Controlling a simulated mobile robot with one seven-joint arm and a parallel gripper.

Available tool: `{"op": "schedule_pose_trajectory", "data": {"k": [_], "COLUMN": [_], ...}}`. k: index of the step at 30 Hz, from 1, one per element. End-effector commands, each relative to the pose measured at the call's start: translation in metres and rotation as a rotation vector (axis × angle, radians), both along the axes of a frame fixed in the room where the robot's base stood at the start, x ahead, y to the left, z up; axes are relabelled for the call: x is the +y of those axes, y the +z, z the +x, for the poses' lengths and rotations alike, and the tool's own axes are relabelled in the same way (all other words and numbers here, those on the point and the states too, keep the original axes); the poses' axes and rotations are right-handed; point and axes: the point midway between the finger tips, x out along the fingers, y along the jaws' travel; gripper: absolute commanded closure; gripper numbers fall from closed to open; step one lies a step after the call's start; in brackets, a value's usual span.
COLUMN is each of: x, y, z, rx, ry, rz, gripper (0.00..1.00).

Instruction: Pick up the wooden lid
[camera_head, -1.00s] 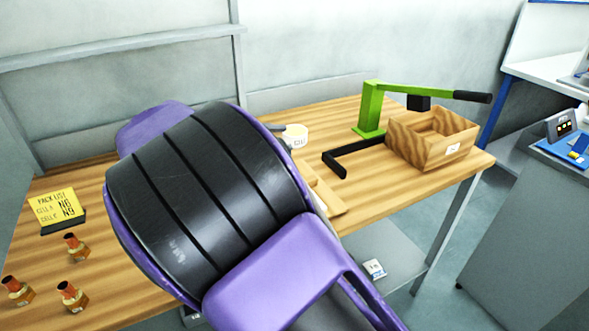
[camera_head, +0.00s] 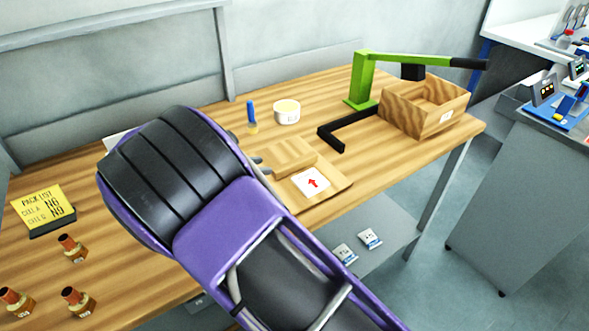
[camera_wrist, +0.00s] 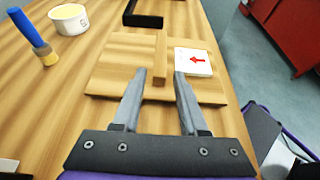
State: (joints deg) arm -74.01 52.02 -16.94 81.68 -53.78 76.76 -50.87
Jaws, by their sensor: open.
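The wooden lid (camera_wrist: 118,58) lies flat on the wooden bench. It is a square board with a raised bar handle (camera_wrist: 160,55) across its middle and a white label with a red arrow (camera_wrist: 193,61). In the head view the lid (camera_head: 338,181) lies just right of my gripper's tips. My gripper (camera_wrist: 160,78) is open and empty in the wrist view. Its two fingertips appear on either side of the handle's near end. I cannot tell their height above the board. My arm hides part of the bench left of the lid in the head view.
A white tub (camera_head: 287,112) and a blue-handled brush (camera_head: 252,118) stand behind the lid. A black angle bracket (camera_head: 340,136), a green lever press (camera_head: 362,82) and an open wooden box (camera_head: 398,110) are to the right. Several small bottles (camera_head: 77,301) stand at left.

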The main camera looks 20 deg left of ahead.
Motion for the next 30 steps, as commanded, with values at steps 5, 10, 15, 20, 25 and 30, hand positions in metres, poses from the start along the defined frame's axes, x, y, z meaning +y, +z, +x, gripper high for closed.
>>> {"op": "schedule_pose_trajectory", "data": {"k": [5,10,15,20,25,30], "x": [-0.024,-0.037,-0.043,-0.059,-0.071,-0.073], "y": [-0.015,-0.023,-0.027,-0.035,-0.042,-0.044], "z": [0.027,0.043,0.050,0.066,0.081,0.083], "rx": [-0.001,-0.001,-0.002,-0.001,-0.001,-0.001], "ry": [-0.004,0.000,-0.002,-0.002,-0.003,0.000], "rz": [0.000,0.000,0.000,-0.001,0.000,0.002], "gripper": [0.57,0.57,0.57,0.57,0.57,0.57]}}
